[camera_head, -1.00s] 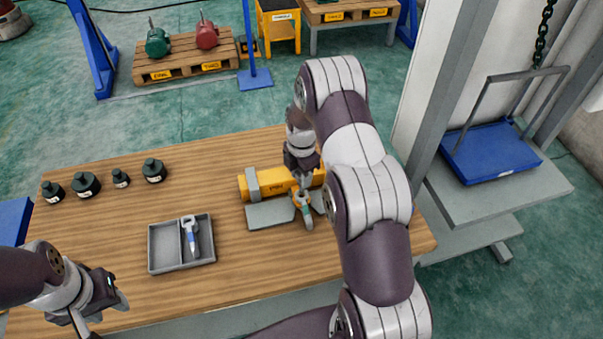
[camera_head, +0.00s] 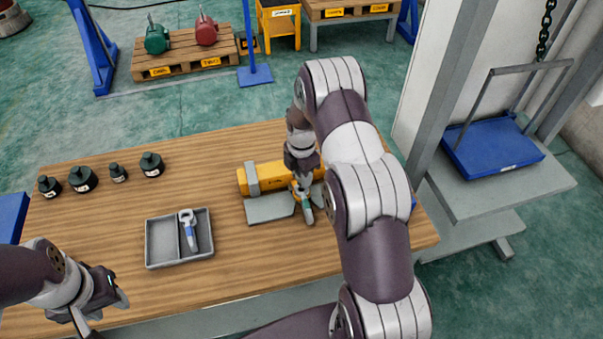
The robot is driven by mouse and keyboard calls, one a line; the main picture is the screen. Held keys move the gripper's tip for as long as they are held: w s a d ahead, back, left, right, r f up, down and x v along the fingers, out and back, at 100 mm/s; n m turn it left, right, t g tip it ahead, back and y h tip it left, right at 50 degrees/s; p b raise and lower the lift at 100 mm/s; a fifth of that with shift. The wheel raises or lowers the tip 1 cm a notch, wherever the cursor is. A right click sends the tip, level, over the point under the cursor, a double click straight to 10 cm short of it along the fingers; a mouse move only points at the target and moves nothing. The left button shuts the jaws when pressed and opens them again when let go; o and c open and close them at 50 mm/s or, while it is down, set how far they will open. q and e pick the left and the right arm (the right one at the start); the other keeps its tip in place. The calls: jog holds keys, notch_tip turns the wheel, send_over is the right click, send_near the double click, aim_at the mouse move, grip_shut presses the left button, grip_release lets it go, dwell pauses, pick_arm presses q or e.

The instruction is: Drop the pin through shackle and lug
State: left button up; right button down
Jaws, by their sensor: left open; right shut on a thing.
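A yellow beam (camera_head: 277,174) with a grey band around it lies on a grey plate (camera_head: 268,209) on the table. My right gripper (camera_head: 301,186) is at the beam's right part, shut on a small pin (camera_head: 307,212) with a green lower end and an orange part near the jaws. The pin slants down over the plate. The shackle and lug cannot be made out; my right gripper and arm hide that area. A second pin (camera_head: 189,232), with a grey ring head and blue shank, lies in the grey tray (camera_head: 153,241). My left gripper (camera_head: 105,311) is open and empty at the lower left.
Several dark, bottle-like weights (camera_head: 83,179) stand at the table's back left. The wooden table (camera_head: 120,225) is clear between them and the tray.

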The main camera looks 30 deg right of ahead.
jog(key=shift+f+b, duration=0.7)
jog(key=shift+f, duration=0.35)
jog(key=shift+f, duration=0.1)
jog(key=c, duration=0.7)
grip_release()
notch_tip(320, 180, up, 13)
jog(key=b, duration=0.3)
jog(key=shift+f, duration=0.1)
